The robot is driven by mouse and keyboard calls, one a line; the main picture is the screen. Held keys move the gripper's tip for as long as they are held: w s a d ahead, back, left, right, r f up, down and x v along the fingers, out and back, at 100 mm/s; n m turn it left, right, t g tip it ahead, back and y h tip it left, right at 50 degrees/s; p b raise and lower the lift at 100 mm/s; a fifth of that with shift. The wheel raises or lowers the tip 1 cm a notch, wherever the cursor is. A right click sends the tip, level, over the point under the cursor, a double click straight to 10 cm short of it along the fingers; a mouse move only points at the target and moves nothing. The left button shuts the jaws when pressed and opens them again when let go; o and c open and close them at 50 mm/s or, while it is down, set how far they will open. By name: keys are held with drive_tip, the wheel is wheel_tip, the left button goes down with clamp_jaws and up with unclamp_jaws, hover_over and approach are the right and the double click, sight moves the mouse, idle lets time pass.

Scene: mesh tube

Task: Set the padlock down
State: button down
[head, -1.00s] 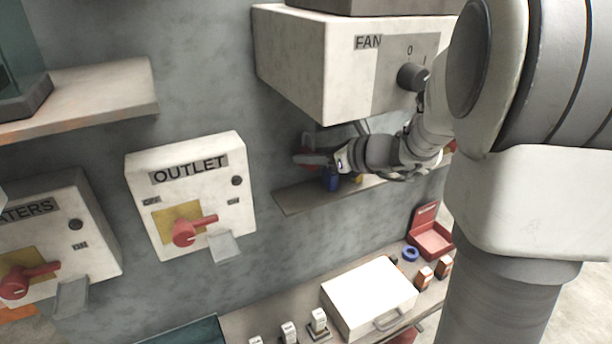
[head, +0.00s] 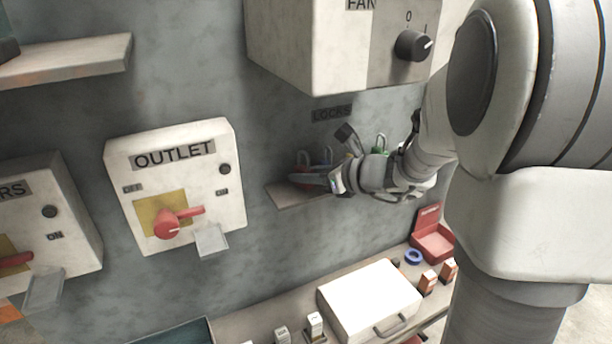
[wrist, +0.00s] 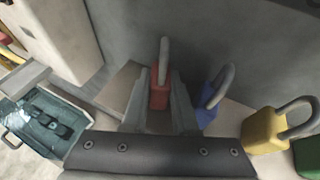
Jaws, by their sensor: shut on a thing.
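My gripper (head: 322,180) is shut on the red padlock (wrist: 159,96), which stands upright between the fingers with its grey shackle pointing up. In the head view the red padlock (head: 302,169) is partly hidden behind the fingers, at the left end of the wall shelf (head: 290,196) below the LOCKS label (head: 331,114). It is at or just over the shelf; I cannot tell whether its base touches.
A blue padlock (wrist: 206,114) stands close right of the gripper, then a yellow one (wrist: 262,132) and a green one (wrist: 308,157). The FAN box (head: 310,50) hangs above. The OUTLET box (head: 175,185) is to the left. A white case (head: 368,298) lies below.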

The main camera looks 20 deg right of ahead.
drive_tip(key=shift+f, duration=0.2)
drive_tip(key=c, duration=1)
unclamp_jaws()
drive_tip(key=shift+o, duration=0.2)
drive_tip(key=shift+r, duration=0.1)
drive_tip(key=shift+r, duration=0.2)
drive_tip(key=v, duration=1.2)
drive_tip(key=shift+f, duration=0.15)
